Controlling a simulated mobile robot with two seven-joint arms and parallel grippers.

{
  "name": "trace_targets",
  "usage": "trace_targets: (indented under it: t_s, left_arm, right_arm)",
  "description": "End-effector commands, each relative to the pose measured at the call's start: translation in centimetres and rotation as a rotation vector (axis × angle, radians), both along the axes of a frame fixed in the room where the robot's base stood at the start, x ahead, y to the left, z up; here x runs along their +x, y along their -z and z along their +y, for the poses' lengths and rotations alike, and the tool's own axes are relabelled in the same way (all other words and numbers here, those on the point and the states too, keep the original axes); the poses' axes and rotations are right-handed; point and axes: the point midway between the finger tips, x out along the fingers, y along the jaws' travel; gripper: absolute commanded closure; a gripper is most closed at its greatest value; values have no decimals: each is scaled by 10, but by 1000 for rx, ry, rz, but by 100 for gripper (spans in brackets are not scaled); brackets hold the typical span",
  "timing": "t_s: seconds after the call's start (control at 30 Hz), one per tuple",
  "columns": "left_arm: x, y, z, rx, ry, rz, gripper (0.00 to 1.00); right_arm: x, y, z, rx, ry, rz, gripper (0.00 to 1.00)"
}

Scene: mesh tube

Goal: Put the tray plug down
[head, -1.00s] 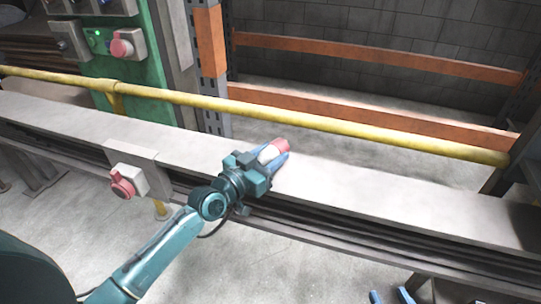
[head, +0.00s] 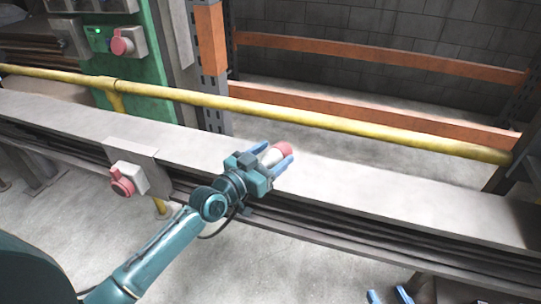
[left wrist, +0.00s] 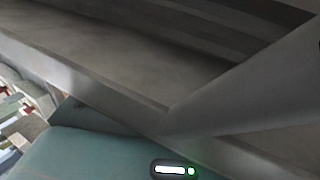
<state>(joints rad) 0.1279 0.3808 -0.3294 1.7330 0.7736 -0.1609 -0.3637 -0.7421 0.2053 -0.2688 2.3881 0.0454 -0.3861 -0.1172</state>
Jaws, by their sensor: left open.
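The plug (head: 272,157), a pale cylinder with a red end, lies on the long grey metal tray (head: 370,193) in the head view. My left gripper (head: 273,154) is open, with its blue fingers spread on either side of the plug and gaps beside it. The gripper hides the plug's near end. My right gripper (head: 389,296) shows only as two blue fingertips at the bottom edge, apart and with nothing seen between them. In the left wrist view, grey metal surfaces fill most of the picture, and I cannot make out the plug there.
A yellow rail (head: 330,122) runs behind the tray. A red-knobbed box (head: 128,180) is fixed to the tray's front at left. A green control panel (head: 128,75) stands behind at left. The tray's top is clear to the right.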

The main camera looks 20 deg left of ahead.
Motion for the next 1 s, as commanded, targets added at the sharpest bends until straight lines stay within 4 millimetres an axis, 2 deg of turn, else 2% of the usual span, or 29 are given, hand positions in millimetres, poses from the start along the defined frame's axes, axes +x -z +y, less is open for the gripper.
trace_targets:
  t_s: [0.07,0.2,0.27,0.6,0.83,0.93,1.0]
  left_arm:
    - [0,1,0,2,0,5,37]
    - [0,-17,0,1,-1,3,37]
    - [-13,-9,6,6,-1,7,37]
    - [-82,-10,37,5,1,6,37]
    - [-105,-11,48,3,0,3,37]
    - [-119,-6,41,1,8,18,37]
    - [-140,4,24,1,20,53,37]
  right_arm:
    - [0,-2,-1,1,1,0,64]
    - [1,-16,-4,14,14,-7,64]
    - [-1,-14,-7,21,22,-11,64]
    - [-4,-22,-9,44,37,-9,64]
    - [-5,-23,-10,51,43,-6,64]
    - [-5,-23,-10,51,45,-5,64]
    - [-5,-23,-10,52,45,-4,64]
